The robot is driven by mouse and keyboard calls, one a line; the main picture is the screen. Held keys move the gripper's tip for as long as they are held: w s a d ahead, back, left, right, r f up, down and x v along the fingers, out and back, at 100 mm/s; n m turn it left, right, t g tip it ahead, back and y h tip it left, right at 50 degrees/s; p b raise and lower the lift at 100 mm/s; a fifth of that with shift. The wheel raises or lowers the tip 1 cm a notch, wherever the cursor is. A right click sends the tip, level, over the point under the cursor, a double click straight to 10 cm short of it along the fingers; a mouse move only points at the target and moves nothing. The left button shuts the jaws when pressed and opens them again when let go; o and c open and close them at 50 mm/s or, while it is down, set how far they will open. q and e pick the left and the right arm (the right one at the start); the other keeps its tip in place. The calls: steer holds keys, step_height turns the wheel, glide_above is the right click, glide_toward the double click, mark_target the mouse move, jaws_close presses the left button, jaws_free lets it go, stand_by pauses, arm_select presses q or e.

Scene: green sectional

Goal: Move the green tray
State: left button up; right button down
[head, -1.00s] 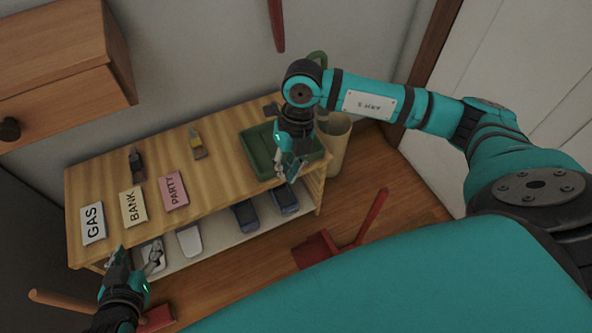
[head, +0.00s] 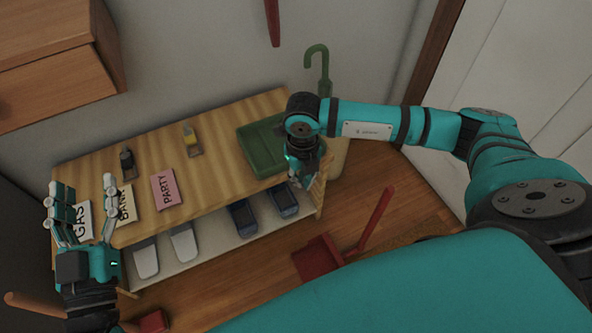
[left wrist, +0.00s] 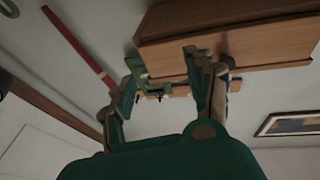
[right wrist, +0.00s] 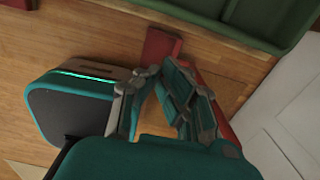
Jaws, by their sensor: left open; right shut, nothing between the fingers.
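The green tray (head: 262,152) lies on the right end of the wooden bench top. Its right part is hidden behind my right arm. In the right wrist view the tray (right wrist: 272,22) shows at the top right, beyond the fingertips. My right gripper (head: 302,182) is shut and empty at the tray's front right side; I cannot tell whether it touches the tray. My left gripper (head: 82,195) is open and empty, raised in front of the bench's left end, far from the tray. In the left wrist view its fingers (left wrist: 160,75) are spread apart.
The bench top (head: 215,170) carries GAS, BANK and PARTY (head: 166,188) cards and two small items at the back. Shoes (head: 283,201) stand on the lower shelf. A red dustpan (head: 318,259) is on the floor. A green umbrella handle (head: 317,60) rises behind the tray. A wooden cabinet (head: 55,70) hangs upper left.

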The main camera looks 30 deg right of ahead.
arm_select(q)
steer(key=shift+s+d+r+t+h, duration=0.1)
steer(key=shift+s+r+t+h, duration=0.15)
steer(key=shift+r+t, duration=0.4)
steer(key=shift+s+r+t+h, duration=0.25)
steer(key=shift+r+t, duration=0.1)
steer(key=shift+r, duration=0.55)
arm_select(e)
steer(key=shift+w+r, duration=0.15)
steer(key=shift+w, duration=1.4)
